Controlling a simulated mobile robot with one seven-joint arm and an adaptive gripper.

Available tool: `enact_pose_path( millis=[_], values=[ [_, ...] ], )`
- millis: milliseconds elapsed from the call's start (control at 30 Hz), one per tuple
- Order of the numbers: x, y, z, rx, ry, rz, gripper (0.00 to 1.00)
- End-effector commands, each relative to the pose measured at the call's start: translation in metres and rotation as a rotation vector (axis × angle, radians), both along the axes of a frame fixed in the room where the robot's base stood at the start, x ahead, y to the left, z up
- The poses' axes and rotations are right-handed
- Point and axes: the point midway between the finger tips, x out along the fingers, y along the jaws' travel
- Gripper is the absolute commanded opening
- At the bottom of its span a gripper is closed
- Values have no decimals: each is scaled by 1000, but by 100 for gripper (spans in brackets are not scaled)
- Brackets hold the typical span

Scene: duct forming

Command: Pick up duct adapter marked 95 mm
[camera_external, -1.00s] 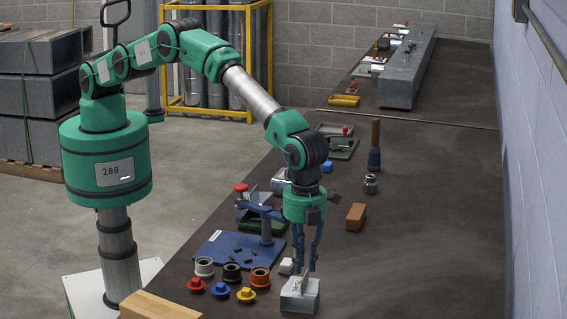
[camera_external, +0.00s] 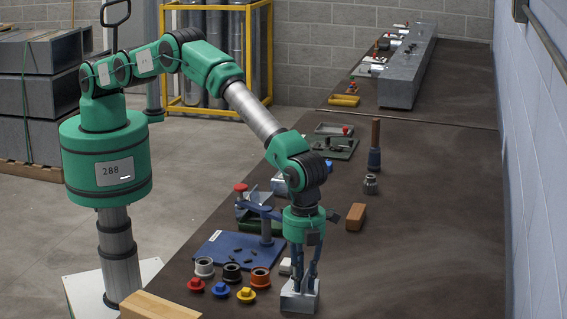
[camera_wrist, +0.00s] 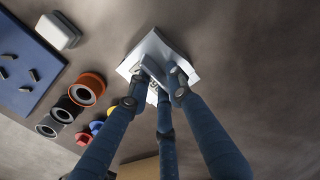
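A grey sheet-metal piece (camera_external: 300,298) stands at the table's near edge, and it fills the top middle of the wrist view (camera_wrist: 150,48). It may be the duct adapter; I cannot read 95 mm on it. A small pale patch with dark marks (camera_wrist: 152,97) shows between the fingers. My gripper (camera_external: 305,281) has blue jointed fingers pointing down, with the tips at the top of this piece. In the wrist view my gripper (camera_wrist: 163,85) has its fingertips close around the middle of the piece. Whether they press on it is hidden.
White (camera_external: 204,267), black (camera_external: 232,273) and orange (camera_external: 260,278) rings stand left of the piece. Red (camera_external: 196,286), blue (camera_external: 221,290) and yellow (camera_external: 246,295) caps lie before them. A small white block (camera_external: 286,266) stands close behind.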

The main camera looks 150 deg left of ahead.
Motion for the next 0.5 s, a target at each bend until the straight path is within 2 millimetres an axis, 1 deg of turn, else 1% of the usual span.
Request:
enact_pose_path(
  millis=[167, 200, 300, 500],
  values=[
    [0, 0, 0, 0, 0, 0, 20],
    [0, 0, 0, 0, 0, 0, 18],
    [0, 0, 0, 0, 0, 0, 0],
    [0, 0, 1, 0, 0, 0, 0]
  ],
)
